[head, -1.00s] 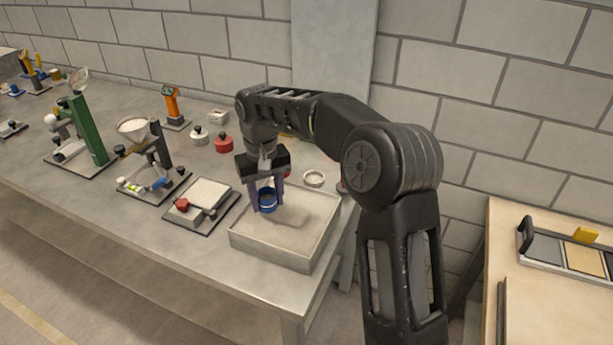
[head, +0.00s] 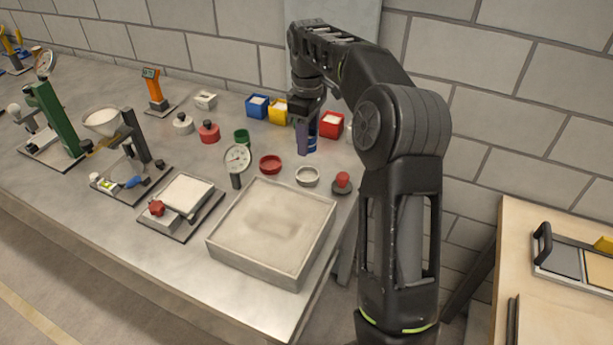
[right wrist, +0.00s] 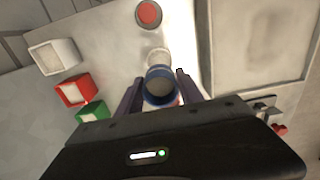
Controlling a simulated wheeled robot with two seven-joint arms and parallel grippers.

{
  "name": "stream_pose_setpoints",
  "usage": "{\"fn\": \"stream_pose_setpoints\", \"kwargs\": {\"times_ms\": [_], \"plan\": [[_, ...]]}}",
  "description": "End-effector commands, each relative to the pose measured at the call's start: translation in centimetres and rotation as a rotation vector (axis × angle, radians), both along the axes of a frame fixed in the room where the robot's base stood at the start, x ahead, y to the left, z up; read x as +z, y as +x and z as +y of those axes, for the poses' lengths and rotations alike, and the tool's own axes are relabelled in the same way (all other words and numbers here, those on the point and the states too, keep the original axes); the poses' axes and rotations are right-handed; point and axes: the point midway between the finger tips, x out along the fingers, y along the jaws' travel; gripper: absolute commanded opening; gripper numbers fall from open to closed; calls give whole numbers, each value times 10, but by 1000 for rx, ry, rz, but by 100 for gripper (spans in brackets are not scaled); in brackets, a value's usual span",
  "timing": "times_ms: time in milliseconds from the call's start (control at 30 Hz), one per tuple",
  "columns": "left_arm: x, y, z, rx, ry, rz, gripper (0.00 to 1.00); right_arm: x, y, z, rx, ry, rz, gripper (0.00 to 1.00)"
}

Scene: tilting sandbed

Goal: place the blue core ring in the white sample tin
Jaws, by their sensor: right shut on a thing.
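My right gripper (head: 307,148) is shut on the blue core ring (right wrist: 160,86), its fingers on either side of it. In the head view the ring is mostly hidden between the fingers. The gripper is over the back part of the bench, behind the white sample tin (head: 307,177). The tin is a small, round, open dish on the bench top. In the right wrist view the tin (right wrist: 158,57) shows just beyond the ring, partly covered by it. The ring is apart from the tin. My left gripper is not in view.
A red dish (head: 270,164) and a dial gauge (head: 237,160) stand left of the tin, a red knob (head: 342,181) right of it. The sandbed (head: 223,252) lies in front. Blue (head: 257,111), yellow (head: 278,117) and red boxes (head: 331,131) line the back.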

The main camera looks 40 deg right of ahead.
Motion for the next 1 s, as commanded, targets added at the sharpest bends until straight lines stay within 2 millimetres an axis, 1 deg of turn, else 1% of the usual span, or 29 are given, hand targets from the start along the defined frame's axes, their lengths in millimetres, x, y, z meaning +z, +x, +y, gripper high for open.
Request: {"fn": "stream_pose_setpoints", "kwargs": {"times_ms": [233,333,467,600,700,1000], "plan": [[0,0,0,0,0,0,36,-1,0,0,0,0,0,21],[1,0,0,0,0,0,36,-7,0,0,-1,0,2,21],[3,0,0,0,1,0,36,-26,-1,0,-1,1,4,21],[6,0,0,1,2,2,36,-51,-1,1,-1,0,4,21],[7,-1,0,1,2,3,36,-61,0,0,-2,0,1,21],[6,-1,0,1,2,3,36,-63,0,0,-2,-1,0,21]]}}
